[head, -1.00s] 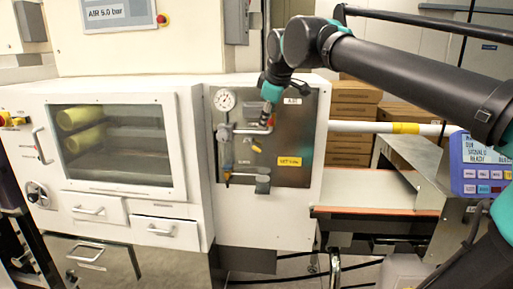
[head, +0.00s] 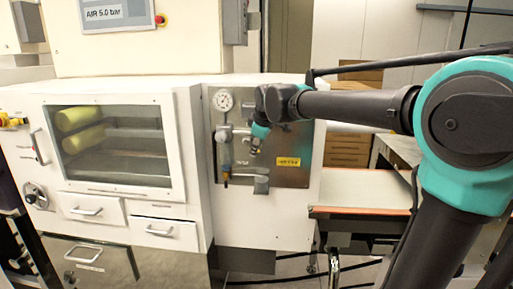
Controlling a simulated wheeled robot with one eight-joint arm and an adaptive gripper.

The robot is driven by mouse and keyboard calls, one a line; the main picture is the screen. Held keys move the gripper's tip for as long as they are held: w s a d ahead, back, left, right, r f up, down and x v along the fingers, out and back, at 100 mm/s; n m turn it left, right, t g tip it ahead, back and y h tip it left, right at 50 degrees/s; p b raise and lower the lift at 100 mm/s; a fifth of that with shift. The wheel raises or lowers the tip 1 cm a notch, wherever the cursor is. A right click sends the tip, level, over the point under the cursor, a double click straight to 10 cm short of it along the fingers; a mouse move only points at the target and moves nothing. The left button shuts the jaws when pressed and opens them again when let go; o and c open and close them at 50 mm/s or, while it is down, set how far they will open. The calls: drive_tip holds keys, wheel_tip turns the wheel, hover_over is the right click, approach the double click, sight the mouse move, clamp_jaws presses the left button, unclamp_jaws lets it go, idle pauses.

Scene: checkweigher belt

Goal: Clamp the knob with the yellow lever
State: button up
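A brushed metal panel (head: 296,183) on the white machine carries the air fittings. A grey round knob (head: 222,136) sits on the panel's left side below a white dial gauge (head: 224,101). My gripper (head: 254,149) is in front of the panel, right of that knob and left of a yellow label (head: 288,161). It is small and dark here, so I cannot tell whether its fingers are open or touch anything. The small yellow lever seen earlier in this spot is hidden behind my gripper or too small to make out.
A grey handle-like fitting (head: 261,184) sticks out low on the panel, below my gripper. A glazed door (head: 113,150) with yellow rolls behind it is at left, above white drawers (head: 165,232). A belt table (head: 362,190) stands at right.

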drive_tip(key=shift+c, duration=0.5)
clamp_jaws()
drive_tip(key=shift+f, duration=0.15)
drive_tip(key=shift+w+a+f+m+t+y, duration=0.1)
drive_tip(key=shift+a+f+m+t+y, duration=0.45)
drive_tip(key=shift+y, duration=1.1)
drive_tip(key=shift+s+a+f+m+t+y, duration=0.15)
drive_tip(key=shift+f+m+y, duration=0.6)
drive_tip(key=shift+y, duration=0.95)
drive_tip(key=shift+w+a+f+m+t+y, duration=0.15)
drive_tip(key=shift+a+f+m+t+y, duration=0.5)
drive_tip(key=shift+y, duration=1)
drive_tip(key=shift+d+r, duration=0.2)
drive_tip(key=shift+r, duration=0.05)
